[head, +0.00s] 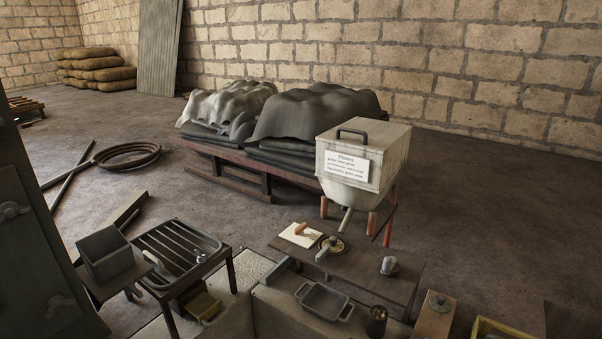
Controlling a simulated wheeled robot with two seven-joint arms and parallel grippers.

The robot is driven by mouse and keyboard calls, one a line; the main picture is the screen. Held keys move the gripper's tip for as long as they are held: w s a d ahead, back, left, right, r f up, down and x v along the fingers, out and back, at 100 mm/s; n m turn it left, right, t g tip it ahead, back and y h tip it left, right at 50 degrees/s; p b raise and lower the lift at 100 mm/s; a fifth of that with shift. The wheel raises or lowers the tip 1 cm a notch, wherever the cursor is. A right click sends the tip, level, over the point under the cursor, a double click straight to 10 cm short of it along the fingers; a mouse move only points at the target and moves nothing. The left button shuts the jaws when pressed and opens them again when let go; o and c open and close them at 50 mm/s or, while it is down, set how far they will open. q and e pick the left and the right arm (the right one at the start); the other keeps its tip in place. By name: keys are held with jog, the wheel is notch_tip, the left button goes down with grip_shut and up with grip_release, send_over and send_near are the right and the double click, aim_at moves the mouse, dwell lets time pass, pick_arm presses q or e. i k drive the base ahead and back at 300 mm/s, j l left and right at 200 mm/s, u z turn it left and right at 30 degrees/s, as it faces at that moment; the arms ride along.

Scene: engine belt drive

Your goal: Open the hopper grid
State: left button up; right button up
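A dark metal grid of parallel bars (182,252) lies flat in a frame on legs at the lower left, level with the frame as far as I can see. A small light knob or handle (153,259) shows at its left edge. A pale hopper-like box (391,155) with a dark handle on its shut top and a written label (347,167) stands on reddish legs at centre right; its lower part narrows to a spout. I cannot tell for sure which of the two bears the task's name. Neither of my grippers is in view.
An open grey box (104,252) stands left of the barred grid. A low bench (370,280) holds a white board and small tools, with a grey tray (324,301) in front. A tall dark panel (35,240) fills the left edge. Covered stacks on a pallet (230,170) stand behind.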

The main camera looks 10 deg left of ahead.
aim_at(159, 268)
jog(key=u, duration=1.2)
